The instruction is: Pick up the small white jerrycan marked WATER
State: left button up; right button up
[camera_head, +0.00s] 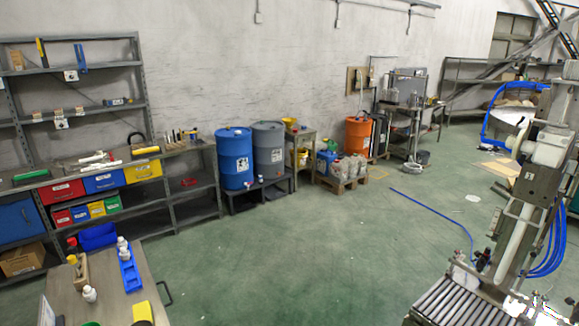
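I cannot make out a jerrycan with a readable WATER mark. Several whitish containers or bags (343,171) stand close together on a low wooden pallet near the back wall, too small to read. Small white bottles show at the lower left: one white bottle (90,294) stands on the near table, and others stand by a blue tray (131,272). Neither of my grippers is in view.
A near table (108,309) is at the lower left. Shelves with coloured bins (62,191) line the left wall. A blue drum (234,158) and a grey drum stand at the back. A roller conveyor (462,309) is at the lower right. The green floor between is mostly clear, with a blue hose (432,211).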

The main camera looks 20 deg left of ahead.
aim_at(353, 164)
jog(key=u, duration=0.35)
jog(key=i, duration=8.35)
jog(key=z, duration=0.85)
jog(key=i, duration=0.9)
jog(key=u, duration=1.1)
